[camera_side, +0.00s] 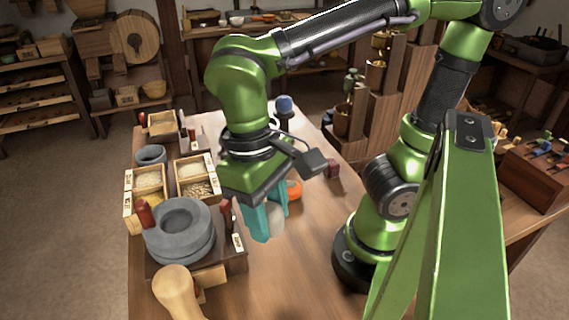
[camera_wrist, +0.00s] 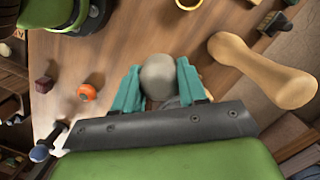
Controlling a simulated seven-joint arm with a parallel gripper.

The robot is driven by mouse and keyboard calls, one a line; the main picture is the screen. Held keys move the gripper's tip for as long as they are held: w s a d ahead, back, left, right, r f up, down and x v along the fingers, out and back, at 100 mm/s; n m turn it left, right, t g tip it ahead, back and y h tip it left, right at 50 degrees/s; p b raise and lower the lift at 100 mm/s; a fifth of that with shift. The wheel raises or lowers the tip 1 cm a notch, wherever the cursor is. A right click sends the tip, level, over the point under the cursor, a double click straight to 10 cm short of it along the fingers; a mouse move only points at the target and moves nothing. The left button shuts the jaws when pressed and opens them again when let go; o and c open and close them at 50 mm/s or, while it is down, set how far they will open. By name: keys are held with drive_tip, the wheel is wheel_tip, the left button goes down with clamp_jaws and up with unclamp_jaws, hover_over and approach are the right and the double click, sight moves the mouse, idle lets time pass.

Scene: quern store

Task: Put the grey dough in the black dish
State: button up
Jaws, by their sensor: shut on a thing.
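My gripper (camera_side: 265,222) has teal fingers, shut on the grey dough, a smooth rounded lump. The dough (camera_side: 276,216) shows between the fingers in the side view, to the right of the stone quern. In the wrist view the dough (camera_wrist: 158,76) sits between the fingertips (camera_wrist: 157,84), sticking out past them. I cannot tell how high it is above the table. I cannot make out a black dish for certain in either view. A small dark grey bowl (camera_side: 150,155) stands at the left edge of the table in the side view.
The stone quern (camera_side: 180,232) and grain boxes (camera_side: 195,178) crowd the table's left side. A tan wooden thing (camera_side: 178,290) stands in front; it also shows in the wrist view (camera_wrist: 260,70). An orange piece (camera_wrist: 87,92) and dark red block (camera_wrist: 44,84) lie apart. The front right is clear.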

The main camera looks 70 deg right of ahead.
drive_tip(key=w+d+m+t+y, duration=0.1)
drive_tip(key=w+d+m+t, duration=0.1)
drive_tip(key=w+d+m, duration=1.25)
drive_tip(key=w+d+m+t+h, duration=0.1)
drive_tip(key=w+d+m, duration=0.1)
drive_tip(key=d+m, duration=0.8)
drive_tip(key=w+d+m+t, duration=0.1)
drive_tip(key=w+d+m, duration=0.2)
drive_tip(key=d+m, duration=0.75)
wheel_tip(320, 180, down, 15)
drive_tip(key=shift+r+g, duration=0.15)
drive_tip(key=shift+g, duration=0.15)
drive_tip(key=w+d, duration=0.2)
drive_tip(key=w, duration=0.2)
drive_tip(key=w+d+f, duration=0.1)
drive_tip(key=w+d, duration=0.2)
drive_tip(key=w, duration=0.2)
drive_tip(key=w+d+f, duration=0.1)
drive_tip(key=w+d, duration=0.1)
drive_tip(key=w, duration=0.3)
drive_tip(key=shift+d, duration=0.15)
drive_tip(key=shift+f, duration=1.8)
